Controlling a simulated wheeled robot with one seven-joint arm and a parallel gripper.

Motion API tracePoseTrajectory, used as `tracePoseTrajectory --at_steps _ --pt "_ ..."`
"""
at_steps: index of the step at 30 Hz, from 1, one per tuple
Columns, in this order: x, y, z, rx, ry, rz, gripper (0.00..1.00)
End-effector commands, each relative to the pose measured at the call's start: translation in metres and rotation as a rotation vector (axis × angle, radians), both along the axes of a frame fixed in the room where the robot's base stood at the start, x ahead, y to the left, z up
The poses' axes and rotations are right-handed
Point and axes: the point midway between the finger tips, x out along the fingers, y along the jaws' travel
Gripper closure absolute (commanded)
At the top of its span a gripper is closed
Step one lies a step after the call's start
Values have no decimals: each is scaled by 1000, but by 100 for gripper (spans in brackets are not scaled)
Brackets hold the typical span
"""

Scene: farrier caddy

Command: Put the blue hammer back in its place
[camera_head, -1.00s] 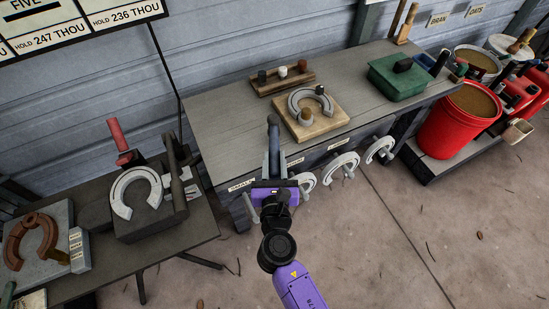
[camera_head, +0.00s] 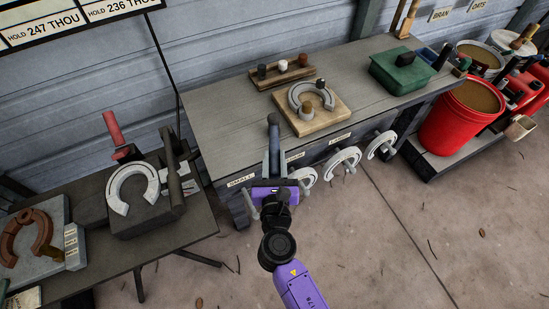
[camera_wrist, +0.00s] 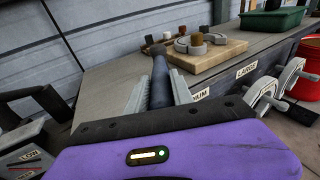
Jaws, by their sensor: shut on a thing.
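My gripper (camera_head: 273,158) is shut on a dark slate-blue, round-ended tool, which looks like the blue hammer (camera_head: 273,125). The hammer is in front of the bench's front edge, near the SMALL label. I cannot tell which place belongs to it.
The grey bench (camera_head: 225,125) bears a wooden board (camera_head: 335,118) with a horseshoe, a peg rack (camera_head: 260,84) and a green box (camera_head: 405,75). Horseshoes (camera_head: 343,160) hang along its front. A dark table (camera_head: 130,255) with a red-handled tool (camera_head: 112,128) stands left. A red bucket (camera_head: 450,130) stands right.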

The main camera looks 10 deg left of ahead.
Motion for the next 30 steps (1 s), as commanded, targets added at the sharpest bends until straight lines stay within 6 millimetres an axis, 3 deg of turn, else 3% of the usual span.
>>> tracePoseTrajectory --at_steps 14,15,19,30 --pt "1 0 -5 0 -3 0 100" --pt "1 0 -5 0 -3 0 70" --pt "0 0 -5 0 -2 0 47" --pt "0 0 -7 0 1 0 47"
